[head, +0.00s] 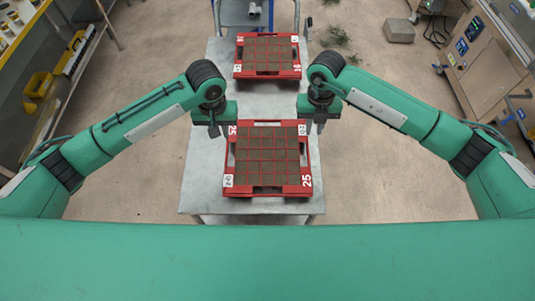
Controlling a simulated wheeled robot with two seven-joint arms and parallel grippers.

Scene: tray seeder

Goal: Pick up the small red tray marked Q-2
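A red tray (306,162) filled with brown square cells lies on the near part of the metal table. It has white labels at two corners and the number 25; the label text is too small to read surely. A second red tray (237,62) lies further back, its labels also too small to read. My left gripper (213,130) hangs at the near tray's far left corner. My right gripper (319,127) hangs at its far right corner. Both look empty and point down; their finger gaps are too small to judge. Contact with the tray cannot be told.
The grey metal table (197,170) has bare strips beside and between the trays. A blue cart frame (240,14) stands at the table's far end. Shelving with yellow bins (38,84) is at left, a wooden cabinet (482,75) at right. A grey block (398,31) lies on the floor.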

